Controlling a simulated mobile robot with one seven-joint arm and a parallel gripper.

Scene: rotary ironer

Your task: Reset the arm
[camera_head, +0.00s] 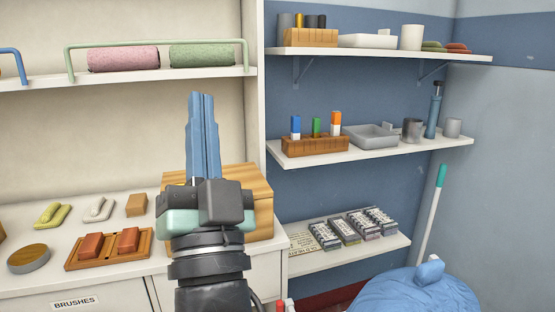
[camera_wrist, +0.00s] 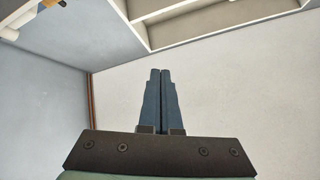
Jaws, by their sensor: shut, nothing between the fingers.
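My gripper (camera_head: 203,135) has blue fingers and points upward in front of the white shelf unit in the head view. Its fingers are pressed together with nothing between them. The wrist view also shows the shut fingers of my gripper (camera_wrist: 160,98), with pale wall or ceiling surfaces behind. My dark wrist and the gripper's body hide part of a wooden box (camera_head: 262,190) on the counter. The gripper is in front of this box in the picture; I cannot tell the gap.
The counter holds a wooden tray (camera_head: 80,262) with two red-brown blocks, plus several small items. Wall shelves (camera_head: 370,145) on the right hold containers and coloured sticks. Rolled towels (camera_head: 123,58) lie on the upper left shelf. A blue bundle (camera_head: 415,292) is at the lower right.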

